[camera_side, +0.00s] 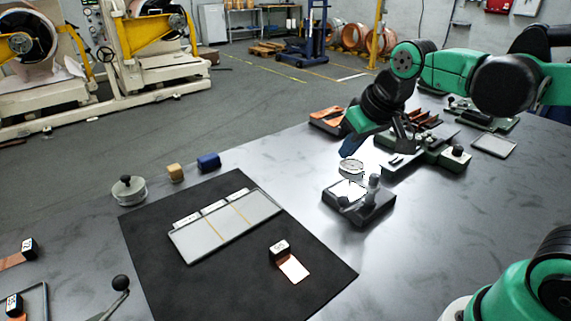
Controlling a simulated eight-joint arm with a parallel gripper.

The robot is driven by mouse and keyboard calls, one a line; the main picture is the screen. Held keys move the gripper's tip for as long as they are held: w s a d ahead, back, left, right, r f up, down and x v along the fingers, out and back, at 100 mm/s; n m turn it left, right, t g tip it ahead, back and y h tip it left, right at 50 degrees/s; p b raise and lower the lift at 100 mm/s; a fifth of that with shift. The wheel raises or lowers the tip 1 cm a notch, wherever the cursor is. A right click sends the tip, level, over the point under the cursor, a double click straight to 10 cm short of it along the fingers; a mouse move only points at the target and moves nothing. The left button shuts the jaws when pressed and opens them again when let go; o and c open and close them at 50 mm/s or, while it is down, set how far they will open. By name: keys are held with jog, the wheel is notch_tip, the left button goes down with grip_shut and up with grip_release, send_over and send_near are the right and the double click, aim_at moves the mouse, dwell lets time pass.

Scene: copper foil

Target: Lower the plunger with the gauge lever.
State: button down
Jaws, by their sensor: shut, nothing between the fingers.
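The thickness gauge (374,208) stands on the table right of the black mat, with a dark base and a round pale dial (351,167) on top. A short dark upright knob (374,182), perhaps the gauge lever, stands at its right side. The plunger under the dial is too small to make out, and I cannot tell whether it is raised or lowered. My gripper (350,150) is shut and empty, just above and behind the dial. I cannot tell whether it touches the gauge.
The black mat (160,250) holds a pale divided tray (225,226) and a copper foil piece with a dark block (292,268). A round weight (129,189) stands left. Table right of the gauge is clear.

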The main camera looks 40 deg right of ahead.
jog(key=w+d, duration=0.1)
jog(key=w+g, duration=0.1)
jog(key=shift+w+d+r+m, duration=0.35)
jog(key=shift+d+r+m, duration=0.05)
jog(key=x, duration=0.3)
jog(key=s+x, duration=0.1)
jog(key=x, duration=0.2)
jog(key=s+f+x, duration=0.1)
jog(key=x, duration=0.3)
jog(key=shift+s, duration=0.15)
jog(key=shift+s+a+f, duration=0.2)
jog(key=shift+s+f, duration=0.15)
jog(key=shift+s, duration=0.4)
